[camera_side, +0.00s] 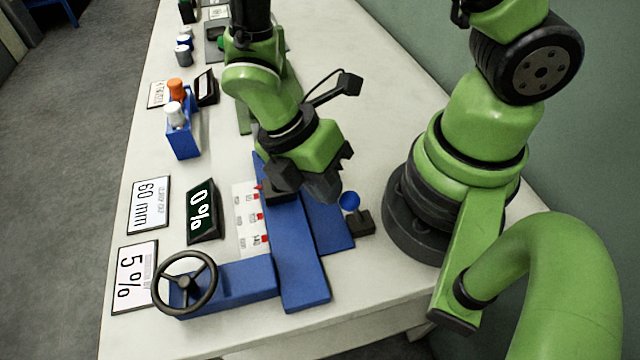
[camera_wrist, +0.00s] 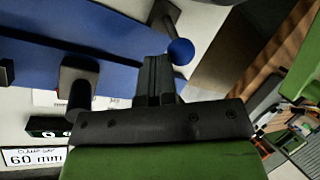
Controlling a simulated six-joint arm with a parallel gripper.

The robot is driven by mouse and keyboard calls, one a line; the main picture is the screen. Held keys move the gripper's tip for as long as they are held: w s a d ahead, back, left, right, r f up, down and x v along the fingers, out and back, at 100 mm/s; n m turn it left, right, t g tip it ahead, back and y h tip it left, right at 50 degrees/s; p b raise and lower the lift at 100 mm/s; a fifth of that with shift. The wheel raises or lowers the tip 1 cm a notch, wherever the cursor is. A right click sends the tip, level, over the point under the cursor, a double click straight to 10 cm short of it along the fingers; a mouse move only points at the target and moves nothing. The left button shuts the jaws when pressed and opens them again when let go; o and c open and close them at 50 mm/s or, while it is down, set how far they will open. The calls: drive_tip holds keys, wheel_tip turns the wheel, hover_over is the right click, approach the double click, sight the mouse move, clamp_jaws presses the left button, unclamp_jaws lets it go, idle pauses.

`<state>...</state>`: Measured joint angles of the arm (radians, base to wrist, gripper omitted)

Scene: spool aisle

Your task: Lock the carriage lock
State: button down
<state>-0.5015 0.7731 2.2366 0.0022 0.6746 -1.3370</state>
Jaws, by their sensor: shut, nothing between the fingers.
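A lever with a blue ball knob (camera_side: 350,201) stands on a small dark block (camera_side: 365,223) at the right end of the blue cross slide (camera_side: 331,229); it looks like the carriage lock, though I see no label on it. In the wrist view the blue knob (camera_wrist: 180,51) is just right of my fingertips. My gripper (camera_side: 325,190) is shut and empty, left of and close to the knob, above the blue slide. My fingers also show in the wrist view (camera_wrist: 157,78). I cannot tell whether they touch the knob. The lever's stem is mostly hidden in the side view.
A handwheel (camera_side: 185,282) and a strip with red markers (camera_side: 249,219) lie left of the slide. Signs read 60 mm (camera_side: 150,204), 5 % (camera_side: 134,277) and 0% (camera_side: 202,211). A blue holder (camera_side: 184,136) stands farther back. My arm's base is close on the right.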

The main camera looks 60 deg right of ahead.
drive_tip(key=s+d, duration=0.1)
drive_tip(key=s+d+r, duration=0.1)
drive_tip(key=s+d, duration=0.1)
drive_tip(key=shift+s+d+r, duration=0.1)
drive_tip(key=shift+r, duration=0.1)
idle(0.4)
drive_tip(key=shift+r, duration=0.1)
drive_tip(key=shift+r, duration=0.7)
drive_tip(key=w+d+r, duration=0.1)
drive_tip(key=d+r, duration=0.3)
drive_tip(key=r, duration=0.7)
drive_tip(key=shift+w+d, duration=0.15)
drive_tip(key=shift+w, duration=0.25)
